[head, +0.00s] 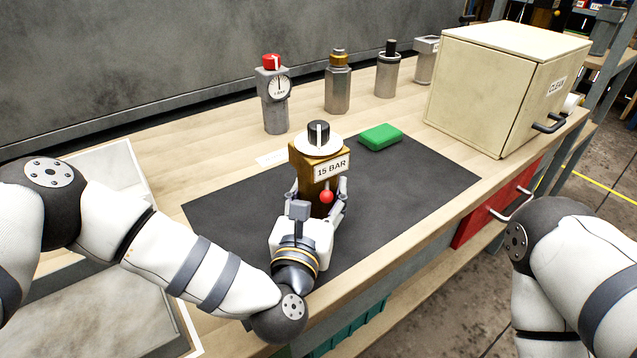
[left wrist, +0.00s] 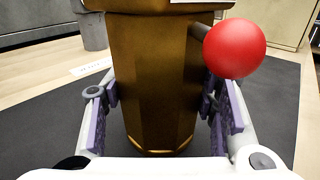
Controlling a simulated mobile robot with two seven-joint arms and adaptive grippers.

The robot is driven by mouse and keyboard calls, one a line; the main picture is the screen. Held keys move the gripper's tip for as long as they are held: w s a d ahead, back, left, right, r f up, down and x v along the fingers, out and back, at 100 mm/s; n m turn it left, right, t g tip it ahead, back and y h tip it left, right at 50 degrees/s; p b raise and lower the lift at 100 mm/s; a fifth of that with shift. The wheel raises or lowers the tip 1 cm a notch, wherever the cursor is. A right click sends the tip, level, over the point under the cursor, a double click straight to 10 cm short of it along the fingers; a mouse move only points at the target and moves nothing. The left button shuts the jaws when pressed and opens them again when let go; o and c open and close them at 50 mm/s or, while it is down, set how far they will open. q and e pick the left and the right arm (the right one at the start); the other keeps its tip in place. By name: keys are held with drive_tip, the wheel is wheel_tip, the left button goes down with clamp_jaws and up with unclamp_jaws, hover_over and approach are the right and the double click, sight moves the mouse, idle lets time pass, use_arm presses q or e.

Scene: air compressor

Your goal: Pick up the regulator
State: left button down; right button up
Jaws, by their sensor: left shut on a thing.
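The regulator (head: 309,172) is a brass-coloured, many-sided body with a "15 BAR" label, a white dial plate, a black knob on top and a red ball-ended lever on its front. It stands upright over the black mat (head: 420,172). My left gripper (head: 318,205) is shut on its lower body from the front. In the left wrist view the purple finger pads flank the brass body (left wrist: 158,85), and the red ball (left wrist: 234,48) is at the upper right. I cannot tell whether its base touches the mat. My right gripper is out of view; only its arm shows.
A grey gauge unit with a red knob (head: 273,100), a brass-topped cylinder (head: 338,88) and a black-topped cylinder (head: 387,75) stand behind. A green block (head: 380,137) lies on the mat. A cream "CLEAN" box (head: 490,90) stands at the right. The mat's right side is clear.

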sight(316, 186)
use_arm(q)
drive_tip(key=shift+r, duration=0.6)
drive_tip(key=r, duration=0.3)
drive_tip(key=shift+s+d+p, duration=0.1)
drive_tip(key=shift+s+p, duration=0.1)
drive_tip(key=shift+p, duration=0.1)
drive_tip(key=s+r, duration=0.1)
drive_tip(key=r, duration=0.1)
drive_tip(key=s+d+r, duration=0.1)
drive_tip(key=s+r, duration=0.1)
drive_tip(key=s+r+p, duration=0.1)
drive_tip(key=s+r, duration=0.1)
drive_tip(key=shift+d, duration=0.35)
drive_tip(key=s+d+r, duration=0.2)
drive_tip(key=s+r, duration=0.1)
drive_tip(key=s, duration=0.5)
drive_tip(key=shift+d+p, duration=0.2)
drive_tip(key=shift+p, duration=0.2)
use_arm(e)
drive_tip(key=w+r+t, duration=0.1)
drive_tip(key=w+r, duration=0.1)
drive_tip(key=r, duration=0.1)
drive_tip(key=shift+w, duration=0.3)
